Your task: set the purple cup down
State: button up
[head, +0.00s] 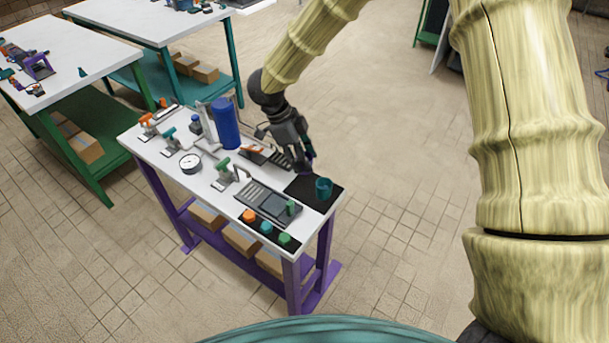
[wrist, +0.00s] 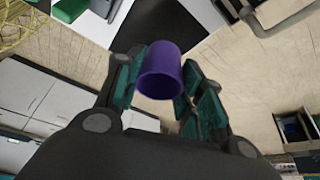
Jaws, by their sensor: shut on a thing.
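The purple cup (wrist: 160,76) is between the fingers of my gripper in the wrist view. In the head view only a small purple bit of the cup (head: 307,168) shows below my gripper (head: 305,155). My gripper is shut on the cup, and its teal-padded fingers (wrist: 158,82) lie on both sides of it. It is over the back part of a black mat (head: 303,188) on the white bench. I cannot tell whether the cup touches the mat. A teal cup (head: 323,188) stands on the mat, to the right and nearer.
The white bench (head: 172,160) with purple legs holds a blue cylinder (head: 226,123), a gauge (head: 190,163), valves and a grey tray (head: 268,203). A smaller black mat at the front holds orange, teal and green pieces (head: 266,228). Tiled floor lies open beyond the bench's right edge.

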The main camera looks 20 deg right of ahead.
jog(key=shift+f+p, duration=0.45)
jog(key=shift+f, duration=2.55)
jog(key=shift+f, duration=0.15)
jog(key=o, duration=1)
jog(key=b+v, duration=0.1)
jog(key=v, duration=1.1)
jog(key=shift+b, duration=0.4)
